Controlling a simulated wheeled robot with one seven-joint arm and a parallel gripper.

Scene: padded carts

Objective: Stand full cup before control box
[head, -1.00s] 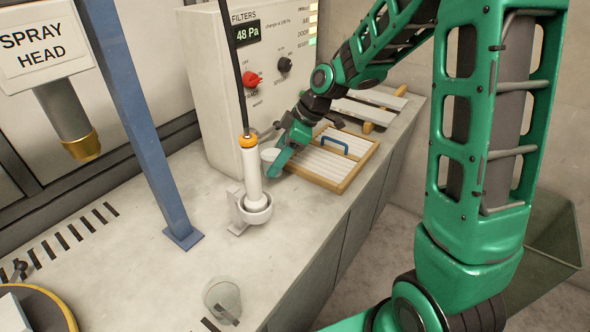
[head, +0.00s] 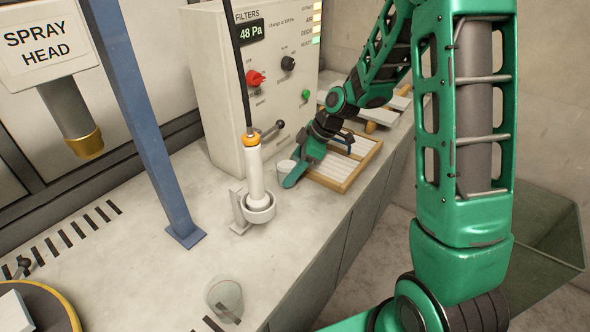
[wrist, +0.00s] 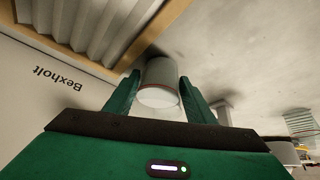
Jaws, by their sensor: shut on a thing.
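The control box (head: 215,95) with a 48 Pa display, knobs and a lever stands at the back of the counter. A small pale cup (head: 286,167) is between the fingers of my gripper (head: 296,172), in front of the box's lower right part. In the wrist view my gripper (wrist: 160,95) is shut on the cup (wrist: 160,82), a finger on each side. Its contents cannot be made out, nor whether its base touches the counter. A second, translucent cup (head: 224,299) stands at the counter's near end.
A wood-framed pleated filter (head: 345,163) with a blue handle lies right of my gripper. A white holder with an upright rod (head: 257,190) stands left of it. A blue post (head: 150,125) rises further left. The counter's front edge runs along the right.

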